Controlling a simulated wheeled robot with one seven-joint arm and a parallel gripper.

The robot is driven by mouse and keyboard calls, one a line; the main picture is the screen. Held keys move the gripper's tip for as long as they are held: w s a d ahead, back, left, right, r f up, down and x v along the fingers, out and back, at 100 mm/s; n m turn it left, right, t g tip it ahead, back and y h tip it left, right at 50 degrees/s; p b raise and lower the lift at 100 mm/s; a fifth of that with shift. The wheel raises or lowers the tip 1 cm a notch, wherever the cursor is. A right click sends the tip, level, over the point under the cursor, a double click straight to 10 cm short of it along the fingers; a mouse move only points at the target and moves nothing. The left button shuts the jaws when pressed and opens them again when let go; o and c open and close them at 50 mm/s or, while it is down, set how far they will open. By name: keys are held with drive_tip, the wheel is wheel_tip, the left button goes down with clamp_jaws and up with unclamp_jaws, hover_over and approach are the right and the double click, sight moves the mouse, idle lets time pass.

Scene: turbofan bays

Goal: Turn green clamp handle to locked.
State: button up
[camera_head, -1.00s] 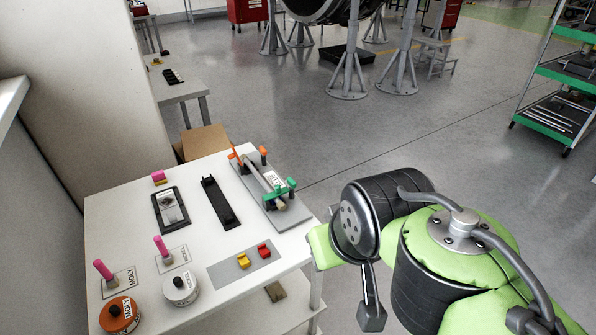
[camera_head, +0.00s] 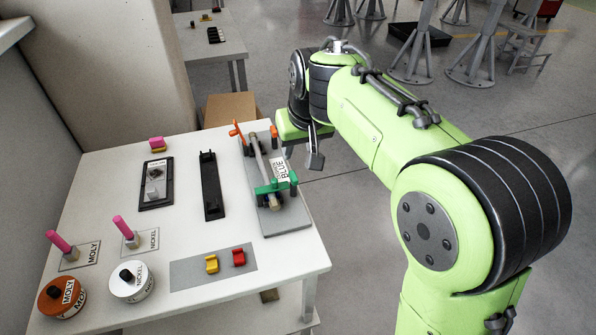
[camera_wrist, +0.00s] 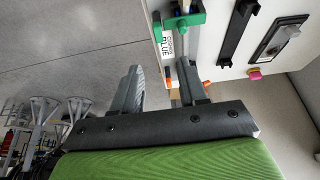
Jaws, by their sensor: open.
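The green clamp handle (camera_head: 272,187) is on the near end of a grey fixture plate (camera_head: 286,222), across a rod. In the wrist view the green clamp (camera_wrist: 183,20) is at the top, beyond the fingertips. An orange clamp (camera_head: 239,132) is on the far end of the rod. A white label (camera_head: 282,171) lies beside the rod. My gripper (camera_wrist: 160,70) is open, with nothing seen between its fingers. In the head view it is beside the table's right edge, right of the fixture and apart from the green handle; one dark finger shows.
The white table (camera_head: 105,200) also holds a black rail (camera_head: 211,185), a black tray (camera_head: 156,184), pink-topped sticks, MOLY and NICKEL tubs, and a grey mat (camera_head: 213,267) with yellow and red blocks. A cardboard box (camera_head: 231,112) stands behind.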

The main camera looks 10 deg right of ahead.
sight(293, 175)
drive_tip(key=b+x, duration=0.3)
drive_tip(key=x, duration=1)
drive_tip(key=shift+w+d+f+b, duration=0.1)
drive_tip(key=shift+f+b, duration=0.25)
drive_tip(key=shift+f, duration=0.05)
drive_tip(key=shift+c, duration=0.4)
clamp_jaws()
